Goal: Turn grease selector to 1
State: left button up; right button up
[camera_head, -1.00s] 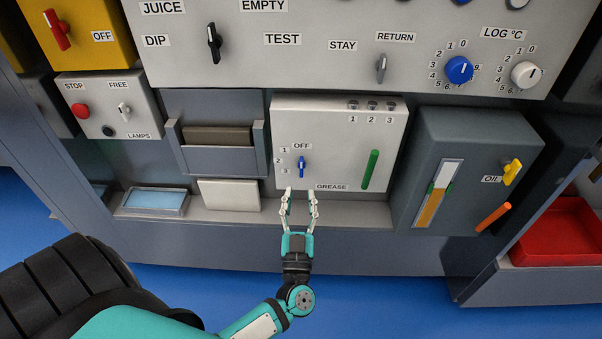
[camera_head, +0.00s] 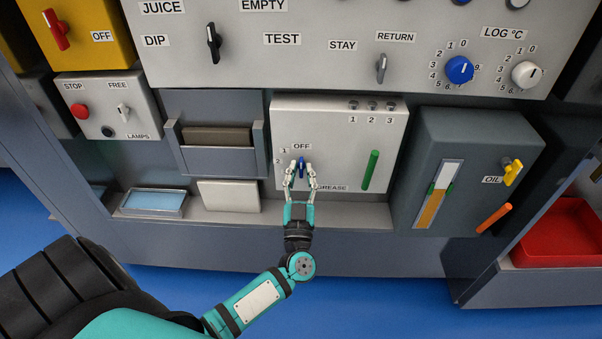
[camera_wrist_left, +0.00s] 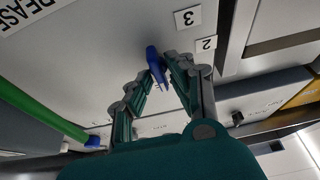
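The grease selector is a small blue knob (camera_head: 302,170) on the light grey grease panel (camera_head: 335,135). Labels OFF, 1 and 2 show above and left of it; label 3 is covered by my gripper in the head view. The knob stands about upright, toward OFF. My left gripper (camera_head: 302,164) is open, its fingertips on either side of the knob. In the left wrist view the knob (camera_wrist_left: 155,62) sits between the fingertips (camera_wrist_left: 160,68), very close to the right finger; contact cannot be told. My right gripper is not in view.
A green handle (camera_head: 370,170) stands on the same panel, right of the knob. A dark oil box (camera_head: 405,190) with a yellow knob (camera_head: 513,172) and orange lever (camera_head: 494,218) is further right. A ledge (camera_head: 350,214) runs below the panel.

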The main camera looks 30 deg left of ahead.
pick_arm(q)
jog(key=shift+n, duration=0.4)
grip_shut()
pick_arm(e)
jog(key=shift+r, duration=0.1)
pick_arm(q)
jog(key=shift+d+n+g+y+p, duration=0.1)
jog(key=shift+n+g+y+p, duration=0.6)
jog(key=shift+n, duration=0.5)
jog(key=n+g+y, duration=0.1)
jog(key=n, duration=0.2)
jog(key=n+g+y+p, duration=0.1)
jog(key=n, duration=0.1)
jog(key=shift+n, duration=0.4)
jog(key=shift+n+g+y+p, duration=0.4)
jog(key=shift+n+g, duration=0.5)
jog(key=shift+n, duration=1)
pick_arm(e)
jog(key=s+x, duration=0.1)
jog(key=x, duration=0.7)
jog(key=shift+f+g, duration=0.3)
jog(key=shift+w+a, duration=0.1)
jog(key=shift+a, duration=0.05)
pick_arm(q)
jog(key=o, duration=0.6)
grip_release()
jog(key=shift+o, duration=0.2)
